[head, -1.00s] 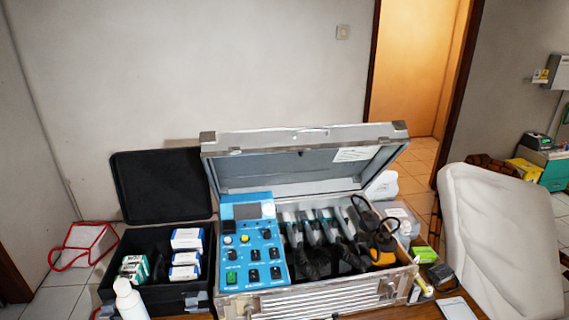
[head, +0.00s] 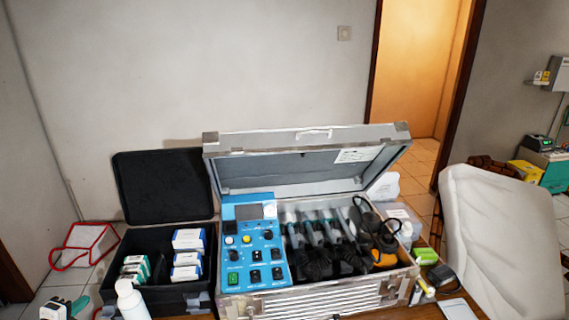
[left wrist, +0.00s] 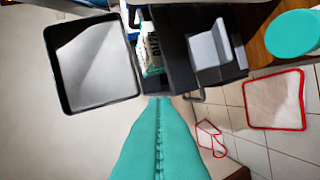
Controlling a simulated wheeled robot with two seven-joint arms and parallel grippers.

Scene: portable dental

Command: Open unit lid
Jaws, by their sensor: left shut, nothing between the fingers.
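The silver unit case (head: 330,302) stands on the table with its lid (head: 290,170) raised along the back edge, its grey lining showing. A handle (head: 314,134) is on the lid's upper edge. Inside are a blue control panel (head: 252,250) and several handpieces with black cables (head: 345,252). My right gripper is in neither view.
An open black case (head: 160,300) with small boxes stands left of the unit, beside a white bottle (head: 130,300). Bottles and small items crowd the unit's right side. A white chair (head: 500,240) is at the right.

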